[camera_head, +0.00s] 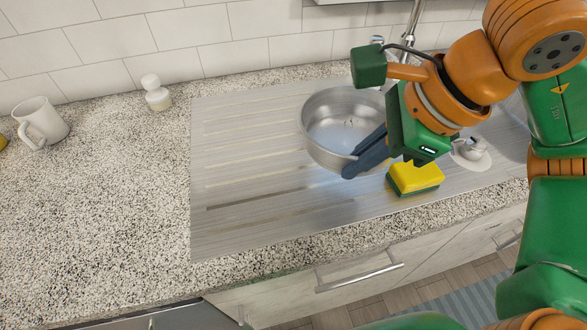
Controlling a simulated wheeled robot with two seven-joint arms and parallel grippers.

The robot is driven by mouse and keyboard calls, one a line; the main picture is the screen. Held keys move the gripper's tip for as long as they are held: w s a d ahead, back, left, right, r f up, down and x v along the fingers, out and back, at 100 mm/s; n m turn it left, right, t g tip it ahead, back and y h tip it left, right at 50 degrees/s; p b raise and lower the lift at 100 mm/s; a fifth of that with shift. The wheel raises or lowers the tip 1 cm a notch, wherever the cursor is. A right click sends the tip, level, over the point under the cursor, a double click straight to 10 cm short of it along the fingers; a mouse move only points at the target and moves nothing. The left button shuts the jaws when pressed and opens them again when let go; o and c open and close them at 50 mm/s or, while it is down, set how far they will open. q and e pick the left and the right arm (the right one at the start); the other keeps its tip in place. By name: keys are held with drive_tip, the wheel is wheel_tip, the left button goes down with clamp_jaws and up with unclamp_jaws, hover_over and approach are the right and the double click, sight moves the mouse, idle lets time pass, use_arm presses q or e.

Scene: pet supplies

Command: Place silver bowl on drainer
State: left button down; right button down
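The silver bowl (322,123) is round, shiny and upright, over the right part of the ribbed metal drainer (240,180). Whether its base touches the drainer or hangs just above it is hard to tell. My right gripper (352,165) is at the bowl's front right side. Its dark fingers appear closed on the rim, one inside and one outside, and they hide part of that side. My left gripper is not in view.
A yellow and green sponge (415,178) lies just right of the bowl. A sink drain fitting (470,152) and tap (412,25) are further right. A white bottle (156,93) and white mug (40,122) stand on the speckled counter (100,200). The drainer's left part is clear.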

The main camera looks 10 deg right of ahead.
sight(324, 160)
drive_tip(key=w+a, duration=0.1)
drive_tip(key=w+a+f, duration=0.1)
drive_tip(key=a+p, duration=0.1)
drive_tip(key=shift+w+a+f, duration=0.1)
drive_tip(key=shift+w+f, duration=0.15)
drive_tip(key=shift+w, duration=0.15)
drive_tip(key=w+a+f, duration=0.1)
drive_tip(key=f, duration=0.1)
drive_tip(key=w+a+f, duration=0.1)
drive_tip(key=a+f, duration=0.1)
drive_tip(key=w+a+f+p, duration=0.1)
drive_tip(key=w+f, duration=0.1)
drive_tip(key=shift+a+f, duration=0.2)
drive_tip(key=shift+f, duration=0.15)
wheel_tip(324, 160, down, 3)
drive_tip(key=shift+r+p, duration=0.15)
drive_tip(key=shift+p, duration=0.55)
drive_tip(key=shift+f+b, duration=0.3)
drive_tip(key=c, duration=1.1)
unclamp_jaws()
drive_tip(key=shift+o, duration=0.2)
